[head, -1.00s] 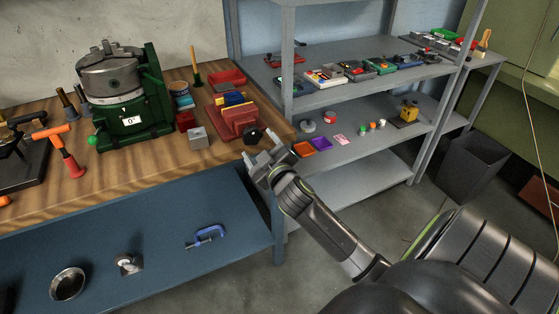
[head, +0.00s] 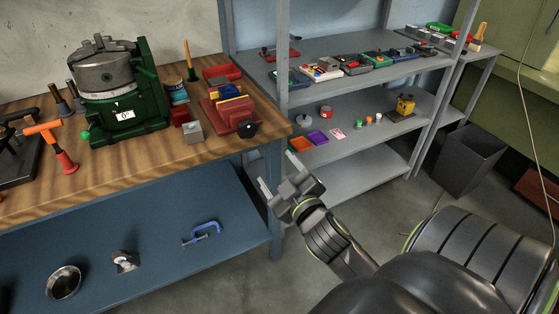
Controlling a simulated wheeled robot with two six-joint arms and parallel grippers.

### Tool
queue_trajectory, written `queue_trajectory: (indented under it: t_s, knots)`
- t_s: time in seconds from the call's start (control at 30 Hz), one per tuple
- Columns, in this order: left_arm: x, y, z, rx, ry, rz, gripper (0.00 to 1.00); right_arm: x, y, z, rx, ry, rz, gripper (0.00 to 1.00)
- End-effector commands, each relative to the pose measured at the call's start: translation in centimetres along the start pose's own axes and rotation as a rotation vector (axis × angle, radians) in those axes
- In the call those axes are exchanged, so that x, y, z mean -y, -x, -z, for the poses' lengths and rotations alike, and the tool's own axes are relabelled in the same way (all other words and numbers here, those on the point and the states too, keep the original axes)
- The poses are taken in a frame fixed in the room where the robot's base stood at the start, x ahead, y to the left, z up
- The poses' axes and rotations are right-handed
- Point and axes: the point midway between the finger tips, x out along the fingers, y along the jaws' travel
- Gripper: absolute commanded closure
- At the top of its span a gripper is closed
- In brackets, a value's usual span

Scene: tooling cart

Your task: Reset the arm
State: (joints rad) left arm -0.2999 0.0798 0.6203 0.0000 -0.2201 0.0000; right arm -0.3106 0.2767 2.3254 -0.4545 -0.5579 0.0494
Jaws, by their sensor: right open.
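My right gripper (head: 279,171) is open and empty, in front of the gap between the wooden workbench (head: 140,160) and the grey shelf unit (head: 345,150). Its fingers point up and left, and nothing is between them. My right arm comes in from the lower right. My left gripper and arm do not show in the head view.
A red vise (head: 232,118) and a small grey block (head: 192,132) are near the bench's right end. A green machine with a chuck (head: 118,100) stands behind. A blue clamp (head: 203,233) lies on the lower shelf. A dark bin (head: 470,160) stands right.

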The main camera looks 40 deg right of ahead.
Motion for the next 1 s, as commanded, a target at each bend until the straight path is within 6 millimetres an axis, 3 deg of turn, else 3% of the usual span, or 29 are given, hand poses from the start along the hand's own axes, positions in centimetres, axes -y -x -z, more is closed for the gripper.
queue_trajectory:
  t_s: [0.37, 0.47, 0.57, 0.77, 0.87, 1.0]
  knots:
    - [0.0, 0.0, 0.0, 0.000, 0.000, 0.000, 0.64, 0.0, -0.1, -0.1, 0.001, 0.000, 0.001, 0.30]
    - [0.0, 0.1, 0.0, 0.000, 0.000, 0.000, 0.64, 0.6, -0.3, -1.0, 0.022, -0.002, 0.012, 0.30]
    - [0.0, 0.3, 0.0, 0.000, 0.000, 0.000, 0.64, 2.1, -1.1, -3.8, 0.083, -0.009, 0.047, 0.30]
    - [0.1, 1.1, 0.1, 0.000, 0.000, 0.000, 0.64, 7.8, -1.4, -13.8, 0.291, -0.045, 0.164, 0.30]
    - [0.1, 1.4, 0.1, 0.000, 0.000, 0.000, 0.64, 10.7, -0.4, -19.1, 0.401, -0.068, 0.221, 0.30]
    - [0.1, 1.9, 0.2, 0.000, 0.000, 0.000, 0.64, 14.7, 2.5, -26.1, 0.559, -0.107, 0.296, 0.30]
